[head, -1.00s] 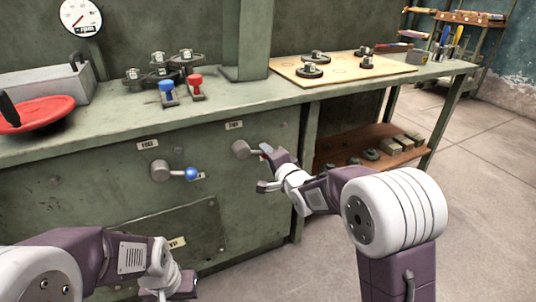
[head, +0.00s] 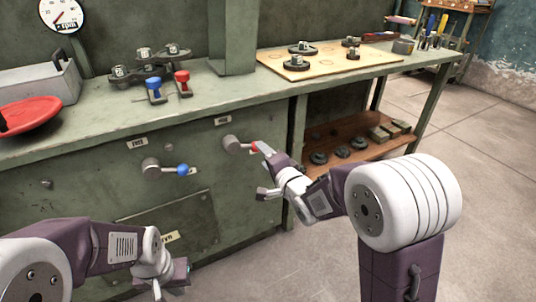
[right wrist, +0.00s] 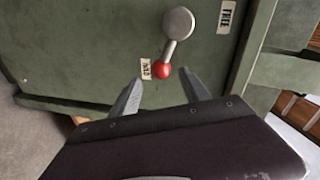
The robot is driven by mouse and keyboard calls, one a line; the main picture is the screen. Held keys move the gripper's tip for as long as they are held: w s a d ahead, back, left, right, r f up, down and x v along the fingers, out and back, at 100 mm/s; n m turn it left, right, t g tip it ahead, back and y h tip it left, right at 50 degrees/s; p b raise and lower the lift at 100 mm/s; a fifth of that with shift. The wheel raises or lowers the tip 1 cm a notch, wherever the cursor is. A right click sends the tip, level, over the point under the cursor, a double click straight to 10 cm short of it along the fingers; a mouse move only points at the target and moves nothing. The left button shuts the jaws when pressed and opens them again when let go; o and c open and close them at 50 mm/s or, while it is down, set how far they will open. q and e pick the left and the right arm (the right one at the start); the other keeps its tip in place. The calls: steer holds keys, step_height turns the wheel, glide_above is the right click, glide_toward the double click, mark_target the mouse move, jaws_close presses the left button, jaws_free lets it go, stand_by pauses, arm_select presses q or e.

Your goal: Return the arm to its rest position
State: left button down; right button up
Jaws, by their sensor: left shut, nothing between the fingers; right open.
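My right gripper (head: 262,170) is open beside the red-knobbed lever (head: 238,145) on the bench's front panel. In the right wrist view its two fingers (right wrist: 168,94) stand apart, and the red knob (right wrist: 162,70) shows just beyond and between their tips. The lever's round grey hub (right wrist: 178,22) is above. I see nothing held, and contact with the knob cannot be told. My left gripper (head: 181,272) is shut and empty, low at the front left, below the blue-knobbed lever (head: 168,169) and apart from it.
A lower shelf (head: 345,150) is at right. Floor (head: 480,150) at right is clear.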

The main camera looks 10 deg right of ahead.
steer(key=v, duration=0.3)
steer(key=shift+s+p, duration=0.1)
steer(key=shift+p, duration=0.25)
